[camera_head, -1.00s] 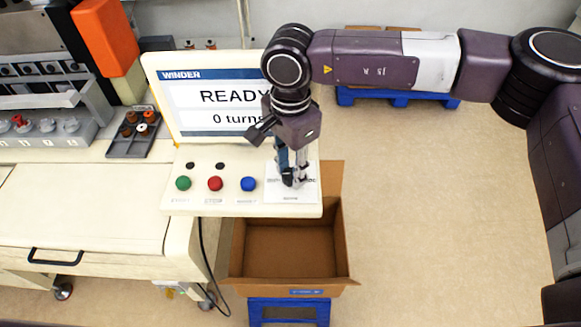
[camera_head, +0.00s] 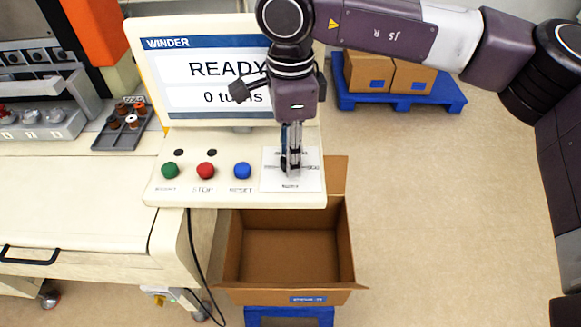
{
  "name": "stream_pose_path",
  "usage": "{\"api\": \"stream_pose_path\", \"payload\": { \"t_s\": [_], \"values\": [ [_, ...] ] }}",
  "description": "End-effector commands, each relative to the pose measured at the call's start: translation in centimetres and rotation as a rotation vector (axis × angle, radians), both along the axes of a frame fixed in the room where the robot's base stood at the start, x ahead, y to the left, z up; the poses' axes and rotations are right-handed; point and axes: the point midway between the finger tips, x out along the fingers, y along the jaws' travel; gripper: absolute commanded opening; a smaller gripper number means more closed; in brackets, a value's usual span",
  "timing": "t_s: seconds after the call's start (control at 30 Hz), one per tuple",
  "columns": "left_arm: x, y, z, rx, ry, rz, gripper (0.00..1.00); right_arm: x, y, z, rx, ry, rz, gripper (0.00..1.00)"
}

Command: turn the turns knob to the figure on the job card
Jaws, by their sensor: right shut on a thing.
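The winder's console (camera_head: 330,198) has a screen (camera_head: 205,70) that reads "READY" and "0 turns", partly covered by my right wrist. My right gripper (camera_head: 291,168) points down over the white dial plate (camera_head: 311,182) at the console's right end. Its fingers are shut on the turns knob, which they hide almost wholly. The plate's markings are too small to read. No job card can be made out. My left gripper is not in view.
Green (camera_head: 170,171), red (camera_head: 206,171) and blue (camera_head: 242,171) buttons sit left of the plate. An open cardboard box (camera_head: 345,245) stands below the console. A grey tray (camera_head: 110,138) of spools lies left. Boxes on a blue pallet (camera_head: 400,98) stand behind.

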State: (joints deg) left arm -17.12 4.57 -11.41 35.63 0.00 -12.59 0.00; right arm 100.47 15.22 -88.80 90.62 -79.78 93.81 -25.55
Motion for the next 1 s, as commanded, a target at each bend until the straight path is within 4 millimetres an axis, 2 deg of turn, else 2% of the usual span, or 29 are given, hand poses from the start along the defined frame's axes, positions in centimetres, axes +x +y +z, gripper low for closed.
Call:
{"api": "stream_pose_path", "payload": {
  "t_s": [0.03,0.1,0.4,0.7,1.0],
  "values": [
    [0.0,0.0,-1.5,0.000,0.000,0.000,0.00,0.1,0.1,-0.6,0.003,-0.004,-0.044,0.04],
    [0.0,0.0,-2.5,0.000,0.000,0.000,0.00,0.1,0.1,-0.6,0.003,-0.004,-0.109,0.04],
    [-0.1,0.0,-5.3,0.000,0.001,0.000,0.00,0.1,0.0,-0.3,0.001,-0.005,-0.360,0.04],
    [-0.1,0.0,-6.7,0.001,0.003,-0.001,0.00,0.1,0.0,0.0,0.001,-0.003,-0.517,0.04],
    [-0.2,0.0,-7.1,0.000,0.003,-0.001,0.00,0.1,0.0,0.1,0.001,-0.004,-0.572,0.04]
  ]
}}
